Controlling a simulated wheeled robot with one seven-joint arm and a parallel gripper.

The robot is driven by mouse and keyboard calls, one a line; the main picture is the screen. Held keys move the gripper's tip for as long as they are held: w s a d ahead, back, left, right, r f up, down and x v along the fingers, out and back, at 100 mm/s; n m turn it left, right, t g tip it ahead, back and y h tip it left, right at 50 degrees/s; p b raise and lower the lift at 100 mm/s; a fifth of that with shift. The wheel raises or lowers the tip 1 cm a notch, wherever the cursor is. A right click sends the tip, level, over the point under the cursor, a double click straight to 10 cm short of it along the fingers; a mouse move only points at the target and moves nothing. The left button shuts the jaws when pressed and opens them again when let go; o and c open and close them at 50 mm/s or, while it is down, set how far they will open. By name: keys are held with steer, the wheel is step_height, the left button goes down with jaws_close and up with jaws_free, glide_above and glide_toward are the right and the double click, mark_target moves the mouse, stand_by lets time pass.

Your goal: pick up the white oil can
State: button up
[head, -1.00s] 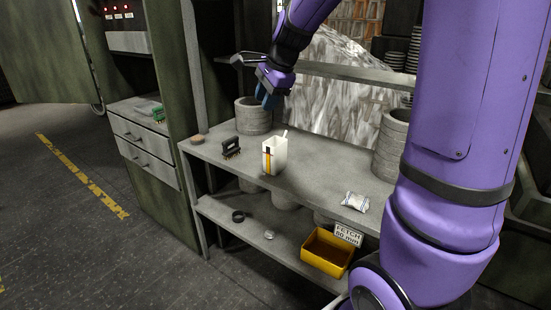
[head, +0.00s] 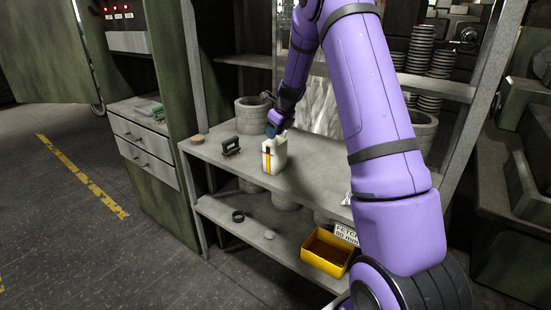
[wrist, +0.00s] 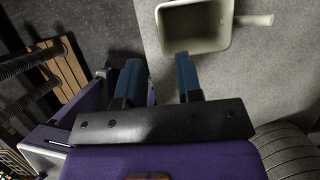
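The white oil can (head: 280,157), with an orange and black stripe, stands upright on the shelf top. In the wrist view the can (wrist: 230,25) shows from above as an open-topped box with a thin spout pointing right. My gripper (head: 271,130) is just above and at the can's top in the head view. In the wrist view my gripper (wrist: 158,78) has its two blue fingers apart, with nothing between them. The right finger tip reaches the can's near rim in the picture; I cannot tell if it touches.
A dark brush-like block (head: 231,147) stands left of the can, and a grey stone cylinder (head: 252,115) stands behind. A yellow bin (head: 327,262) sits on the lower shelf. Shelf top (head: 250,178) in front of the can is clear.

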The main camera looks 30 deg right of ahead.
mark_target(274, 151)
steer(key=x, duration=0.9)
steer(key=shift+s+f, duration=0.15)
steer(key=shift+s, duration=0.1)
jaws_close()
